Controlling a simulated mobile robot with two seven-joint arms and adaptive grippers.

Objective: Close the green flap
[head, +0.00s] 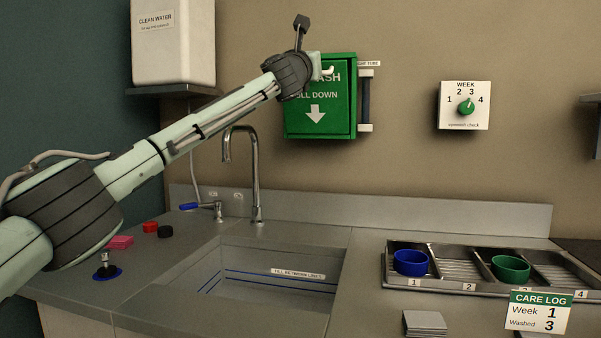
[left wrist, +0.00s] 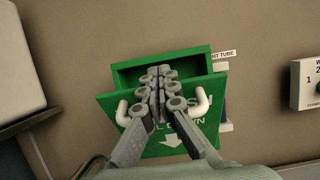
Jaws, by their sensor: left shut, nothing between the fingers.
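The green flap (head: 315,118) is the front of a green eyewash box (head: 352,75) on the wall, marked with a white arrow and "PULL DOWN". In the left wrist view the flap (left wrist: 110,103) leans out at its top, with a gap between it and the box (left wrist: 190,65). Its white handle (left wrist: 201,103) shows on both sides of my fingers. My left gripper (left wrist: 158,76) is shut and empty, its tips over the flap's upper part; contact cannot be told. In the head view my wrist hides the fingers and the flap's upper left. My right gripper is not in view.
A week dial (head: 465,106) is farther right. A clean water tank (head: 173,45) stands on a shelf at left. Below are a tap (head: 257,180), a sink and a rack (head: 460,270) with blue and green cups.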

